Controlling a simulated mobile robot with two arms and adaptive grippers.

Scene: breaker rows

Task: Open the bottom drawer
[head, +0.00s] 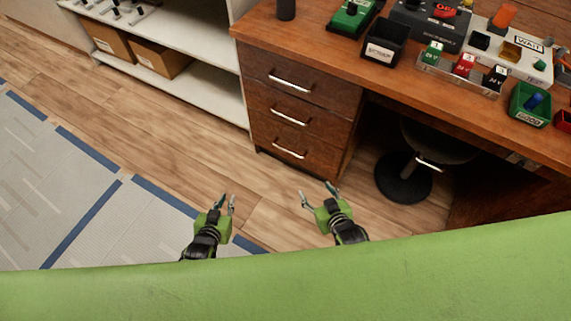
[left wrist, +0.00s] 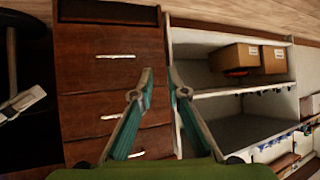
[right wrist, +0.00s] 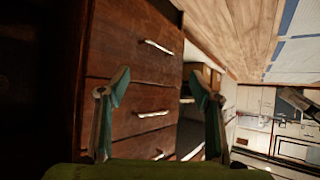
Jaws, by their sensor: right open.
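The bottom drawer (head: 308,149) is the lowest of three dark wood drawers under the desk, and its front looks flush with the cabinet. Its silver bar handle (head: 290,152) is clear in the head view. The wrist views show the cabinet upside down, with this handle uppermost in the left wrist view (left wrist: 115,56) and right wrist view (right wrist: 157,46). My left gripper (head: 228,197) is open and empty, below and left of the drawer in the head view. My right gripper (head: 318,191) is open wider and empty, below the drawer in that view. Neither touches the handle.
The middle drawer (head: 312,126) and top drawer (head: 320,93) look shut. A round stool (head: 403,178) stands under the desk to the right. A white shelf (head: 215,80) with cardboard boxes (head: 158,58) stands left. Switch boxes crowd the desktop (head: 340,62). The floor before the drawers is clear.

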